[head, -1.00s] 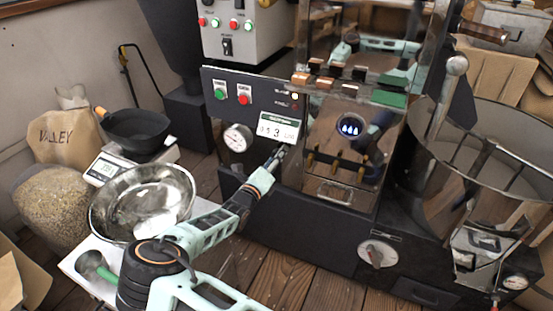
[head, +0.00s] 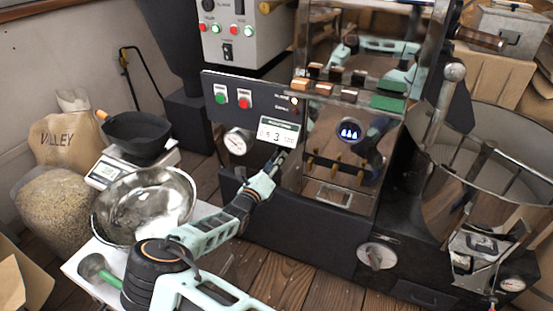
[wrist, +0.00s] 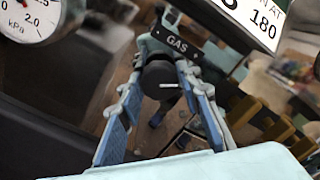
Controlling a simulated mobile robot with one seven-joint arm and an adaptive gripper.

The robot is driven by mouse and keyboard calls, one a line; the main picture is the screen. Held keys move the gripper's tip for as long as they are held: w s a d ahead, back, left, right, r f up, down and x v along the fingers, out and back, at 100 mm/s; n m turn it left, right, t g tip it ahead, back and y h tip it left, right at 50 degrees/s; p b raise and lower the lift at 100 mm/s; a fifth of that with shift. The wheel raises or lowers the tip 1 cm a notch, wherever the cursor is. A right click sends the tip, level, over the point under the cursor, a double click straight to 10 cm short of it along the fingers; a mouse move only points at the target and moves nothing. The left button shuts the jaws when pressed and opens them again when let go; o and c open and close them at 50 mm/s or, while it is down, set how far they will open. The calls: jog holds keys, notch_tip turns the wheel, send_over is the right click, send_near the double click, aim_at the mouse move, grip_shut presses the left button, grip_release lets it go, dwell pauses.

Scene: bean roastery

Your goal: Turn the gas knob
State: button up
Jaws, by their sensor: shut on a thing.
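The gas knob (wrist: 158,78) is a dark round knob with a short pale mark lying about level in the wrist picture. It sits under a black plate lettered GAS (wrist: 178,43). My gripper (head: 283,154) is at the roaster's front, just below the white display card (head: 279,131). In the wrist view its two blue-padded fingers stand on either side of the knob and are shut on it. In the head view my gripper hides the knob.
A pressure gauge (head: 237,141) is on the panel left of my gripper. A window with blue flames (head: 349,131) and brass levers (head: 335,170) are to the right. A metal bowl (head: 144,206) and a scale (head: 106,171) with a black pan stand at left.

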jog(key=m+p, duration=0.2)
jog(key=m, duration=0.1)
jog(key=shift+r+p, duration=0.15)
jog(key=shift+p, duration=0.2)
jog(key=m+p, duration=1)
jog(key=m, duration=1.5)
jog(key=shift+f, duration=0.2)
jog(key=o, duration=1.2)
jog(key=shift+c, duration=0.2)
jog(key=v, duration=1.2)
